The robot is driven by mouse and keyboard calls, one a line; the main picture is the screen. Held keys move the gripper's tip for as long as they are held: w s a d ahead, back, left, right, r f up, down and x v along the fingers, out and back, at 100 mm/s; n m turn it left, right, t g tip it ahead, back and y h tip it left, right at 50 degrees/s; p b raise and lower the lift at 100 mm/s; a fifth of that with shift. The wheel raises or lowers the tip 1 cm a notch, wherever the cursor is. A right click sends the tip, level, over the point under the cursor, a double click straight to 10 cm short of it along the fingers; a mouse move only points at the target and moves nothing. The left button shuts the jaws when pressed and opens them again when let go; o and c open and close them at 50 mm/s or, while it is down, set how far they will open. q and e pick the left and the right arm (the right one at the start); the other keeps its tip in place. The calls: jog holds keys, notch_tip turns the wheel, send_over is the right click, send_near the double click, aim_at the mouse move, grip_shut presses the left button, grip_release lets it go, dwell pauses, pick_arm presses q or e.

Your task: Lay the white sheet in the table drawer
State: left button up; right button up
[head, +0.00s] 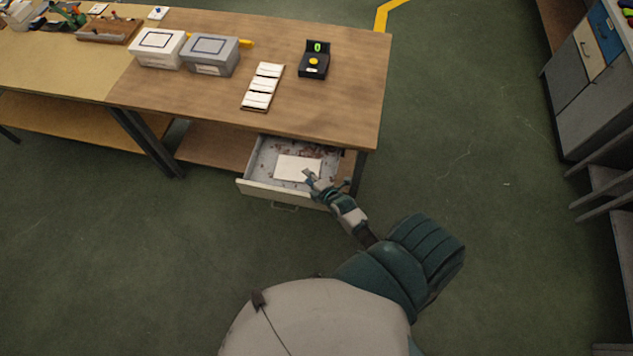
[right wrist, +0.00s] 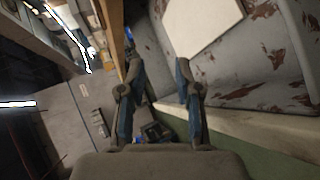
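The white sheet (head: 293,168) lies in the pulled-out table drawer (head: 256,189), on its grey, rust-flecked floor. In the right wrist view the sheet (right wrist: 200,22) shows at the top, with one corner close to the tip of one finger. My right gripper (head: 309,177) is at the drawer's front right, by the sheet's right edge. In the right wrist view its two fingers (right wrist: 157,68) stand apart with nothing held between them. Whether a finger touches the sheet I cannot tell. My left gripper is not in view.
The wooden table (head: 340,105) stands above the drawer. On it are two lidded boxes (head: 208,56), a strip of white cards (head: 262,88) and a black device with a yellow button (head: 314,62). A grey cabinet (head: 590,100) stands at the right. The green floor between is clear.

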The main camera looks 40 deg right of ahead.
jog(key=s+a+r+m+g, duration=0.3)
jog(key=s+a+m, duration=0.15)
jog(key=s, duration=0.25)
jog(key=s+a+r+m+g, duration=0.25)
jog(key=s+m, duration=0.25)
jog(key=s, duration=0.3)
jog(key=s+a+r+m+g, duration=0.3)
jog(key=s+a+m+g, duration=0.15)
jog(key=s, duration=0.25)
notch_tip(320, 180, down, 24)
jog(key=s, duration=0.1)
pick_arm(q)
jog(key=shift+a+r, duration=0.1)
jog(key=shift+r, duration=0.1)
pick_arm(e)
jog(key=s+d+f+g, duration=0.1)
jog(key=s+d+f, duration=0.1)
jog(key=s+f, duration=0.7)
jog(key=s+d+f+g, duration=0.1)
jog(key=s+d+f, duration=0.1)
jog(key=s+f, duration=0.7)
jog(key=shift+s+f, duration=0.4)
jog(key=shift+f, duration=0.05)
jog(key=shift+d, duration=0.1)
